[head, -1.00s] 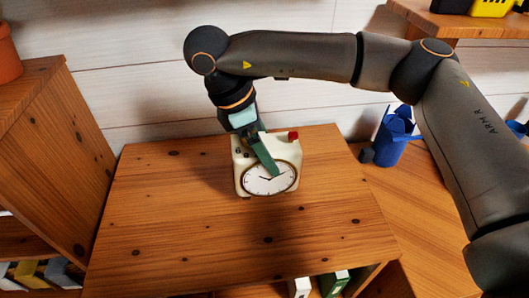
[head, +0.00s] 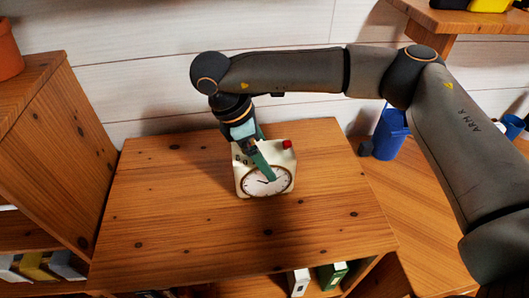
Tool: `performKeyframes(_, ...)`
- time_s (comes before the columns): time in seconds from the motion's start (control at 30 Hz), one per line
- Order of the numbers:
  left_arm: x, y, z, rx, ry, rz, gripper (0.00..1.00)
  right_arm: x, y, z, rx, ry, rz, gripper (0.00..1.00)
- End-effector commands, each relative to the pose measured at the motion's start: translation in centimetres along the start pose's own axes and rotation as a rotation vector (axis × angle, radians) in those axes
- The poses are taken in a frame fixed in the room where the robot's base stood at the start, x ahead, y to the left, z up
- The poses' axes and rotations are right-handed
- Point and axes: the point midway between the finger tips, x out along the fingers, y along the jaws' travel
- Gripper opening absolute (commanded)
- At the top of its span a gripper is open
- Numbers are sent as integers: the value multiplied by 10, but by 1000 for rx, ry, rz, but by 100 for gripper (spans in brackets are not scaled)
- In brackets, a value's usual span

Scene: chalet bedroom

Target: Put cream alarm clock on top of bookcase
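The cream alarm clock (head: 286,159) has a round white dial and a red button on top. It is upright at the middle of the wooden bookcase top (head: 190,220), its dial facing me. It is on the top or just above it; I cannot tell which. My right gripper (head: 262,165) reaches down onto it from behind, with one green finger across the dial. The other finger is mostly hidden. The gripper appears shut on the clock. My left gripper is not in view.
A taller wooden cabinet (head: 50,130) stands at the left, with a terracotta pot (head: 8,55) on it. A blue container (head: 390,133) is at the right. Books (head: 332,274) show below the front edge. The bookcase top around the clock is clear.

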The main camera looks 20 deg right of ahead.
Motion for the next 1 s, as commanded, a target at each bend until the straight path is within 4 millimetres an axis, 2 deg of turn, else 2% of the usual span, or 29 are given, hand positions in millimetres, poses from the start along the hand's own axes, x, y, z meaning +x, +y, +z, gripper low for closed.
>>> performKeyframes(0.27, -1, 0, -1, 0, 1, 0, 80, -6, 0, 0, 0, 1, 2, 100)
performKeyframes(0.37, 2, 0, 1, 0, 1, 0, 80, -21, 0, 0, 0, 3, 3, 100)
performKeyframes(0.7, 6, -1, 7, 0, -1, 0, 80, -95, 1, 1, 1, 1, 5, 100)
performKeyframes(0.8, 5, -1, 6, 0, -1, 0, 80, -110, 0, 1, 2, -1, 4, 100)
performKeyframes(1.0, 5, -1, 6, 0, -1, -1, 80, -122, 0, 1, -2, 0, 1, 100)
